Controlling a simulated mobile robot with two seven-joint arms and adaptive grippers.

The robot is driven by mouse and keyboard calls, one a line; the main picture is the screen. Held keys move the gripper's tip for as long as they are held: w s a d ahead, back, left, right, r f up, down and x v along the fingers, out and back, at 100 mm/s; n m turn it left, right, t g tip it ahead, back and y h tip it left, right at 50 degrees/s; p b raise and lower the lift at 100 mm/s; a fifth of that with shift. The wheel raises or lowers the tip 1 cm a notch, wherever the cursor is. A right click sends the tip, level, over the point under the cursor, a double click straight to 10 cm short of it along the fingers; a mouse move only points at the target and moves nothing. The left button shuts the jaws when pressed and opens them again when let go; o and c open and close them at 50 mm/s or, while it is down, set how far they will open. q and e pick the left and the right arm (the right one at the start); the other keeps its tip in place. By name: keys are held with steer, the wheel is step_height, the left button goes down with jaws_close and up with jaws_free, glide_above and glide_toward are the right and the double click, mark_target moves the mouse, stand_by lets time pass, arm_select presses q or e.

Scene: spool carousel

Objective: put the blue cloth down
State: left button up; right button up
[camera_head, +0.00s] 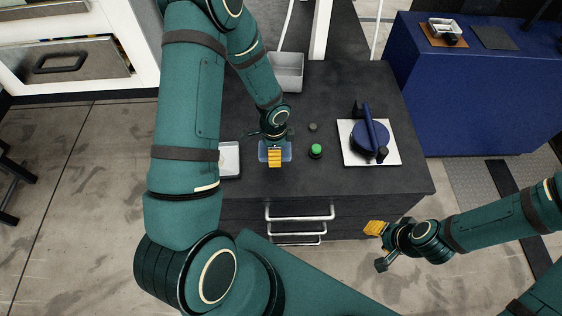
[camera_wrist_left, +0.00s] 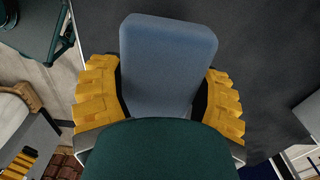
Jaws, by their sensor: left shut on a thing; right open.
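The blue cloth (camera_head: 263,152) is a flat, rounded rectangle near the front edge of the dark counter (camera_head: 240,190). My left gripper (camera_head: 275,158) is above it, pointing down, and covers its middle in the head view. In the left wrist view the cloth (camera_wrist_left: 168,60) lies between the yellow finger pads of my left gripper (camera_wrist_left: 163,92), which is shut on it. I cannot tell whether the cloth touches the counter. My right gripper (camera_head: 379,245) is open and empty, in front of the counter at the lower right.
A white tray (camera_head: 230,160) is just left of the cloth. A green button (camera_head: 316,151) and a dark knob (camera_head: 313,127) are to its right, then a blue spool-like wheel (camera_head: 367,140) on a white plate (camera_head: 394,155). A grey bin (camera_head: 288,70) stands behind.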

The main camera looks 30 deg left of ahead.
arm_select(q)
steer(key=shift+f+b, duration=0.6)
steer(key=shift+f, duration=2.95)
steer(key=o, duration=1.3)
steer(key=shift+f, duration=0.1)
steer(key=shift+c, duration=0.2)
